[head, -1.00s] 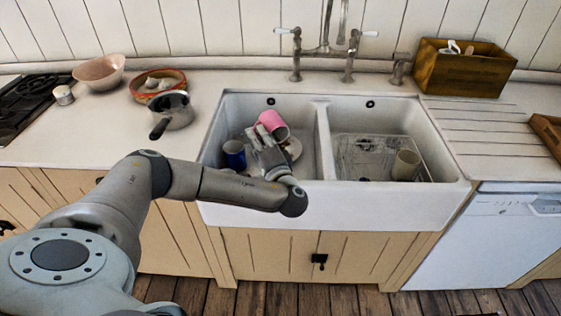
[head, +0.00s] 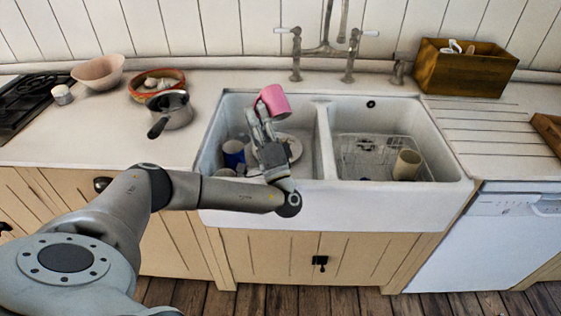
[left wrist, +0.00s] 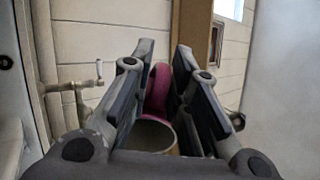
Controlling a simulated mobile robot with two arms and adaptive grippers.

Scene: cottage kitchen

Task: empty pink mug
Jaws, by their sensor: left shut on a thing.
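The pink mug (head: 276,99) is held up over the back of the left sink basin (head: 212,140), tilted. In the head view I cannot tell which way its mouth faces. My left gripper (head: 259,120) is shut on it. In the left wrist view the pink mug (left wrist: 157,88) shows between the two fingers of the left gripper (left wrist: 162,75), with a pale round rim below it. What is inside the mug cannot be made out. My right gripper is not in view.
A dark blue mug (head: 233,149) and a white plate (head: 293,147) are in the left basin. The right basin has a wire rack (head: 352,150) with a cream cup (head: 406,166). The tap (head: 324,50) stands behind. A saucepan (head: 172,112) is on the counter at left.

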